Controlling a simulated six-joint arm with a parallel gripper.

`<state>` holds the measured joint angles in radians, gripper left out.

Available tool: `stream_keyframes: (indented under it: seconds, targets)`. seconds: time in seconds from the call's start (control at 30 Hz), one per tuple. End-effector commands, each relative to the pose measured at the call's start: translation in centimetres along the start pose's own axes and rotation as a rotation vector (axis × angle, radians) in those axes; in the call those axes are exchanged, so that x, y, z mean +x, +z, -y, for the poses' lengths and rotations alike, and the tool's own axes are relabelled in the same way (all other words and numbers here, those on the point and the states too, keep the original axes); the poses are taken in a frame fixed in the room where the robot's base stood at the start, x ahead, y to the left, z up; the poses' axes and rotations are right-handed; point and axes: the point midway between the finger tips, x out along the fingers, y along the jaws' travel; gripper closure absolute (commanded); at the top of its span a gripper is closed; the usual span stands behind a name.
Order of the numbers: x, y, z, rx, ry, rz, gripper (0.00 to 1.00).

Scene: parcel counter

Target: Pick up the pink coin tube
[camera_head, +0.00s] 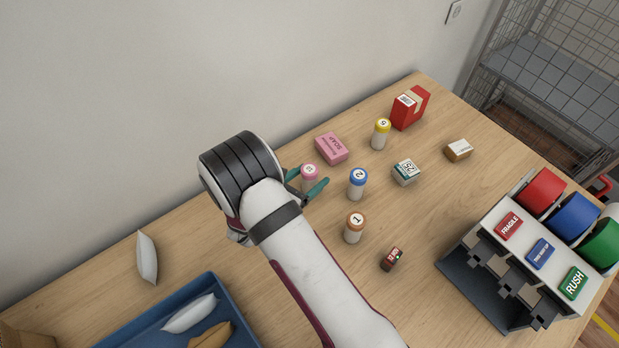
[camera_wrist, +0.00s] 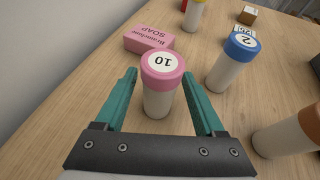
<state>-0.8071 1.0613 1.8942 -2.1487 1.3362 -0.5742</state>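The pink coin tube (camera_head: 309,177) stands upright on the wooden counter. It has a pink cap marked 10 and a white body, and it shows in the wrist view (camera_wrist: 162,84). My gripper (camera_head: 307,181) is open with its teal fingers on either side of the tube. In the wrist view the fingers (camera_wrist: 161,78) are clear of the tube, with a gap on both sides. My wrist and arm hide part of the counter in the head view.
A blue-capped tube (camera_head: 357,184) and a brown-capped tube (camera_head: 354,228) stand to the right. A pink soap box (camera_head: 332,148) lies just behind. A yellow-capped tube (camera_head: 380,134) and red box (camera_head: 410,108) are further back. A blue tray (camera_head: 211,283) is at lower left.

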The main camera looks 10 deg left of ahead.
Motion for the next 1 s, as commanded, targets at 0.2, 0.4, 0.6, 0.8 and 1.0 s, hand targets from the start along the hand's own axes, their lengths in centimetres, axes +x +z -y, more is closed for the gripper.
stream_keyframes:
  seconds: [0.2, 0.4, 0.6, 0.8, 1.0]
  targets:
    - [0.0, 0.0, 0.0, 0.000, 0.000, 0.000, 0.70]
    - [0.0, 0.0, 0.0, 0.000, 0.000, 0.000, 1.00]
    - [0.0, 0.0, 0.0, 0.001, 0.000, 0.001, 1.00]
    - [-0.3, 0.7, 0.0, 0.003, 0.001, 0.001, 1.00]
    - [-2.0, 4.9, -0.1, 0.007, 0.003, 0.002, 1.00]
